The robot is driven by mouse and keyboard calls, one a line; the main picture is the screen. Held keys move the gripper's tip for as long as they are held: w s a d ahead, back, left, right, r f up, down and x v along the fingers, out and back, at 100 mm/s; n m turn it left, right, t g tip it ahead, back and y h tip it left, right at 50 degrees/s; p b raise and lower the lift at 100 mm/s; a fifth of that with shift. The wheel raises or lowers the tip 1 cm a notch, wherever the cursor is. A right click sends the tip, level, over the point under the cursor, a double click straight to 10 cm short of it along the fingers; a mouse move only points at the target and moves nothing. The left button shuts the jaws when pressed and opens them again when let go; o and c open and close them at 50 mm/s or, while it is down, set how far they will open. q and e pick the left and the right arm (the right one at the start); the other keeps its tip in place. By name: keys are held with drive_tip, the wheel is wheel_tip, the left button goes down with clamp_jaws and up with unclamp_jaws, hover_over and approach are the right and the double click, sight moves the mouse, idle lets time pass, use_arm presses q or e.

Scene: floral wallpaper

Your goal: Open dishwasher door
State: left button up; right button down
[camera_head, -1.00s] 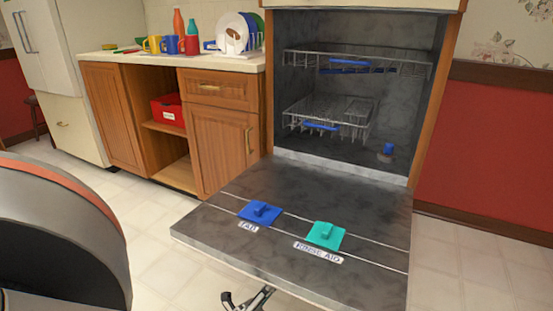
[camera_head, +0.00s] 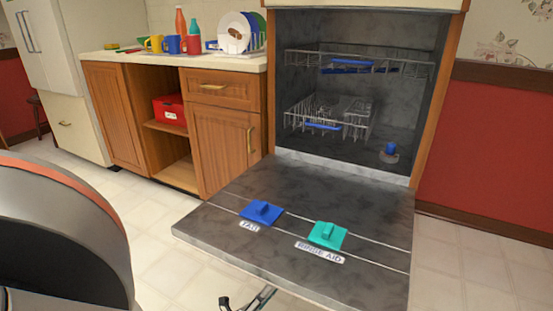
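The dishwasher door (camera_head: 300,205) is folded down, roughly level, and its grey inner face points up. It carries a blue cap (camera_head: 261,212) and a teal cap (camera_head: 327,235) with labels. The dishwasher's inside (camera_head: 400,115) is open to view, with an upper rack (camera_head: 400,66) and a lower rack (camera_head: 305,112). One gripper (camera_head: 247,301) shows only in part at the bottom edge, just below the door's front edge. I cannot tell which arm it belongs to, or whether its fingers are apart. The rest of it is out of frame or hidden by the door.
A wooden cabinet (camera_head: 226,150) with a counter holding mugs, bottles and a plate rack (camera_head: 240,42) stands left of the dishwasher. A red box (camera_head: 170,111) sits on an open shelf. Tiled floor is clear left and right of the door.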

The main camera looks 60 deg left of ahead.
use_arm(q)
drive_tip(key=s, duration=1.2)
drive_tip(key=shift+s+a+f, duration=0.15)
drive_tip(key=shift+s+a, duration=0.1)
drive_tip(key=shift+y, duration=0.3)
